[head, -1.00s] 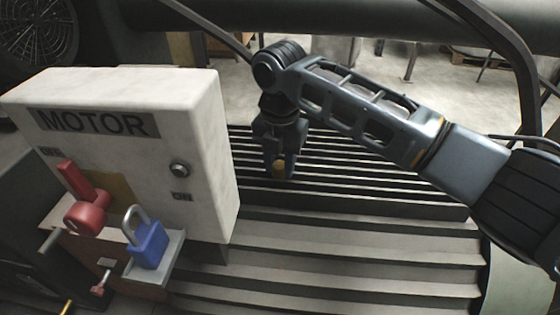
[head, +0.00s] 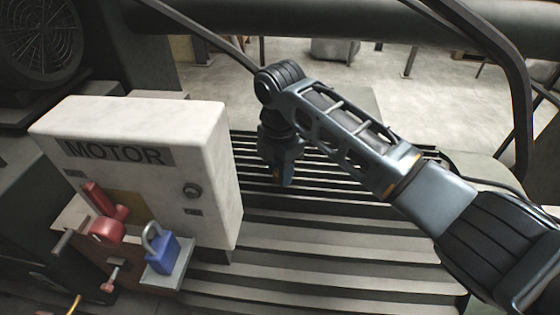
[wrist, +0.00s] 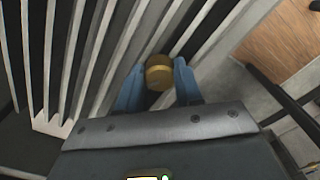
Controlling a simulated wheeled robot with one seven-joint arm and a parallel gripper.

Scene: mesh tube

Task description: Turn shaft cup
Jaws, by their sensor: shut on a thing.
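The shaft cup (wrist: 158,73) is a small round brass-coloured piece with a domed top. In the wrist view it sits between the two blue fingers of my gripper (wrist: 158,82), which is shut on it. In the head view my gripper (head: 284,179) points down among the dark slats, right of the motor box. There its fingers hide the cup. Whatever lies under the cup is hidden.
A white motor switch box (head: 140,150) stands left of my gripper. It has a red lever (head: 104,217) and a blue padlock (head: 162,250). Ribbed metal slats (head: 340,245) surround the gripper. A large tube (head: 350,20) crosses the back.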

